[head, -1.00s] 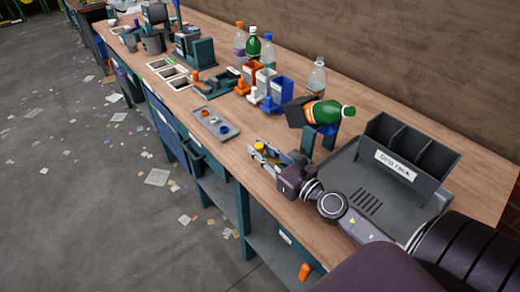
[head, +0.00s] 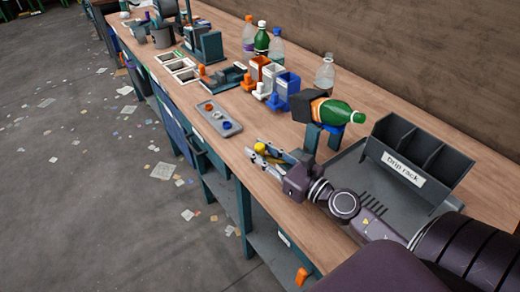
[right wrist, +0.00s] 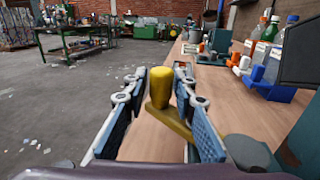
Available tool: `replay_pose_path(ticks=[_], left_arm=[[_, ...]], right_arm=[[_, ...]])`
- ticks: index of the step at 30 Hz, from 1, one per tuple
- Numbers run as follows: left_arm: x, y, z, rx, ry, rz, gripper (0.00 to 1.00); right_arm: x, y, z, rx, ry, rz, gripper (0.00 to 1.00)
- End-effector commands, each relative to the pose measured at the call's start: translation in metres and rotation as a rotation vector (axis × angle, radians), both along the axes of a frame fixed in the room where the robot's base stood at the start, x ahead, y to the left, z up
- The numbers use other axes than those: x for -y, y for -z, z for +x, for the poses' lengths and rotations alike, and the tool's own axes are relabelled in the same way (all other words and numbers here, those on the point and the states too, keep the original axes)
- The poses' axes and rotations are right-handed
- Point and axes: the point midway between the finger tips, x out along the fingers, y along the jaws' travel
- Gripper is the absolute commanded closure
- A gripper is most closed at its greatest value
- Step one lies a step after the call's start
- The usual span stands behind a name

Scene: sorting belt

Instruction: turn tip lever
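The yellow tip lever (head: 262,148) has a round-topped knob on a slanted arm. In the right wrist view its knob (right wrist: 160,84) stands between the fingers. My right gripper (right wrist: 158,112) is open around the lever, with visible gaps on both sides. In the head view my right gripper (head: 266,157) is at the bench's front side, left of the cradle. My left gripper is not in view.
The grey drip rack (head: 415,162) stands right of the cradle, behind my right arm. A small tray (head: 214,119) with caps, orange, white and blue bins (head: 285,91), and several upright bottles (head: 261,41) stand further along the bench.

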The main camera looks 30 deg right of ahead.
Motion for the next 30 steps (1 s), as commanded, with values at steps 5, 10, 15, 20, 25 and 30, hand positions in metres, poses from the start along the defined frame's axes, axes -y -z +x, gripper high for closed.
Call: replay_pose_path(ticks=[5, 10, 15, 20, 25, 30], left_arm=[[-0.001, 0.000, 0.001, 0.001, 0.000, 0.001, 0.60], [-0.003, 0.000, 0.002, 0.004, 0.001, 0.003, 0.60], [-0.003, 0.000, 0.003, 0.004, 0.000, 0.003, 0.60], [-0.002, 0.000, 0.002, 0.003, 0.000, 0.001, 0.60], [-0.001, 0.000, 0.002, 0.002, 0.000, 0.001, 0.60], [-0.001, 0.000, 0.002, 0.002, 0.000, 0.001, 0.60]], right_arm=[[0.001, -0.001, 0.000, 0.002, 0.002, 0.000, 0.63], [0.001, -0.001, 0.000, 0.003, 0.003, 0.000, 0.63], [0.003, -0.001, -0.007, 0.001, 0.004, 0.005, 0.63], [0.008, 0.000, -0.028, 0.001, 0.007, 0.005, 0.63], [0.018, 0.001, -0.064, -0.002, 0.008, 0.005, 0.63], [0.026, 0.000, -0.095, 0.000, 0.007, 0.002, 0.63]])
